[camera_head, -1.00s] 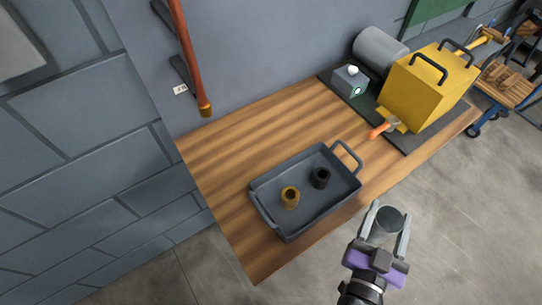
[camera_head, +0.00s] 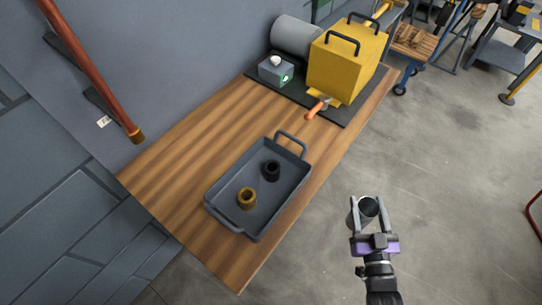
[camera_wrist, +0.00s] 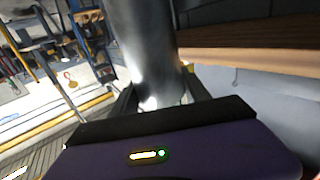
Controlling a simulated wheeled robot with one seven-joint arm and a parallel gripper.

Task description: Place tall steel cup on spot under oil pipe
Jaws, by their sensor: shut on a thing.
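My gripper (camera_head: 370,214) is shut on the tall steel cup (camera_head: 367,207), holding it over the floor to the right of the wooden bench. In the wrist view the shiny cylindrical cup (camera_wrist: 145,45) stands between the fingers. In the head view I look into its dark open top. The oil pipe (camera_head: 95,75) is an orange-brown tube on the wall at the left, ending in a brass-coloured tip (camera_head: 136,136) above the bench's left end. No marked spot shows clearly under it.
On the wooden bench (camera_head: 180,165) stands a grey tray (camera_head: 220,190) with a brass bushing (camera_head: 247,198) and a black bushing (camera_head: 271,171). Behind are a yellow machine (camera_head: 345,62), a grey box (camera_head: 275,70) and an orange-handled tool (camera_head: 317,108). The bench between tray and pipe is clear.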

